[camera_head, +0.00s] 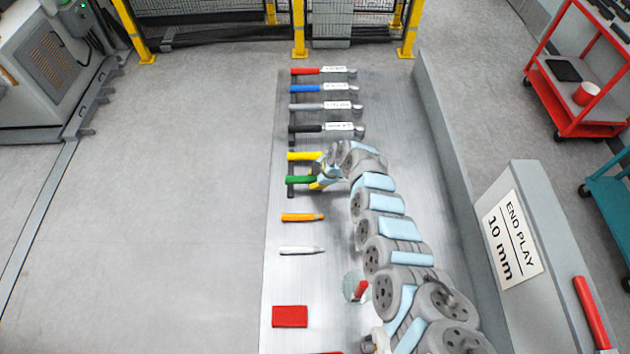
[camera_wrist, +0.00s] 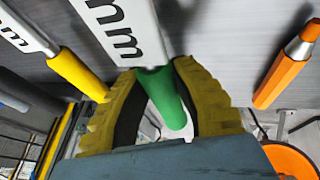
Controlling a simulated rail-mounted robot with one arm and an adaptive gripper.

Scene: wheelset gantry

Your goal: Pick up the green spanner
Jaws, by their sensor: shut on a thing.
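The green spanner (camera_head: 300,180) lies near the left edge of the metal bench in the head view, its green handle pointing left. In the wrist view its green handle (camera_wrist: 160,92) sits between the two yellow-and-black fingers of my gripper (camera_wrist: 165,100), and its pale labelled shaft runs up and away. My gripper (camera_head: 321,182) is shut on the green spanner. My arm hides the right part of the spanner in the head view. I cannot tell whether the spanner is clear of its support.
The yellow spanner (camera_head: 300,156) lies just behind it; black, grey, blue and red ones lie farther back. An orange marker-like tool (camera_head: 302,217) and a white one (camera_head: 300,250) lie in front. A red block (camera_head: 289,316) is nearer. A raised wall (camera_head: 450,150) bounds the bench's right side.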

